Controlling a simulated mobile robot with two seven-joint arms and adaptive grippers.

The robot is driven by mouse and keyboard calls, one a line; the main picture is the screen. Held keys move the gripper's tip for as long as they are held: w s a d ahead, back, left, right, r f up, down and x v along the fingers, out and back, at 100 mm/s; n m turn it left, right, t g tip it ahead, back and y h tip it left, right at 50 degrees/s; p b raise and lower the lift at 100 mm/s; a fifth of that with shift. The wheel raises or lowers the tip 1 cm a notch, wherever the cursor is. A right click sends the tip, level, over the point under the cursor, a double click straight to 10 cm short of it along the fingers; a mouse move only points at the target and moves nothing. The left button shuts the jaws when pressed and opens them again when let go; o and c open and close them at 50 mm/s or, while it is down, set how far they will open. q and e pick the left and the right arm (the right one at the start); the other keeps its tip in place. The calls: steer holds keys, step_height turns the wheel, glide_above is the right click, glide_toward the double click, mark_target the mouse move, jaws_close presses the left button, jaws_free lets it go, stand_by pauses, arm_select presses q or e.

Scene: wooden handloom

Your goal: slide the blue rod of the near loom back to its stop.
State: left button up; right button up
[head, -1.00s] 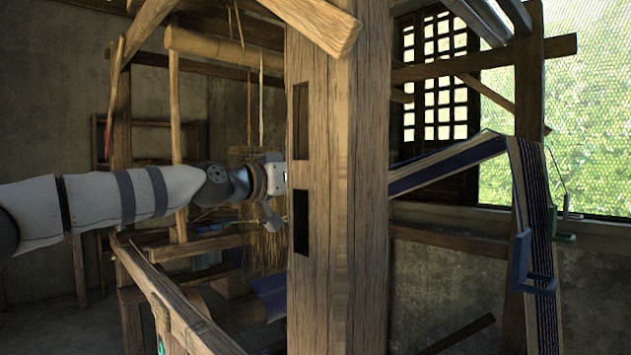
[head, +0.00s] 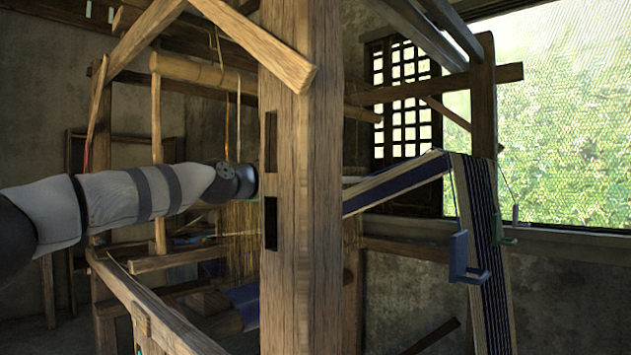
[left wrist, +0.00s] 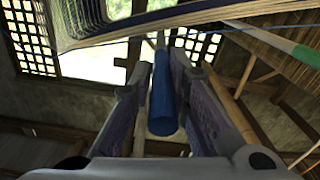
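The blue rod (left wrist: 163,105) shows in the left wrist view, its near end pointing toward the camera. My left gripper (left wrist: 163,62) has a finger on each side of it, and both fingertips appear to press against it. In the head view my left arm reaches in from the left, and its gripper is hidden behind the thick wooden post (head: 300,200) of the near loom. The blue rod is hidden there too. The rod's stop cannot be made out. My right gripper is in neither view.
Striped warp (head: 400,185) runs right of the post and hangs down at the right, with a blue bracket (head: 462,262) and a green one (head: 503,232) beside it. A slanted rail (head: 150,305) lies below my arm. A green-and-white rod (left wrist: 265,38) shows upper right in the wrist view.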

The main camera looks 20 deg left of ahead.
arm_select(q)
steer(key=shift+o, duration=1.2)
steer(key=shift+s, duration=0.15)
steer(key=shift+s+a+f, duration=0.1)
steer(key=shift+s, duration=0.25)
steer(key=v, duration=0.6)
steer(key=shift+s+a, duration=0.15)
steer(key=shift+s, duration=0.15)
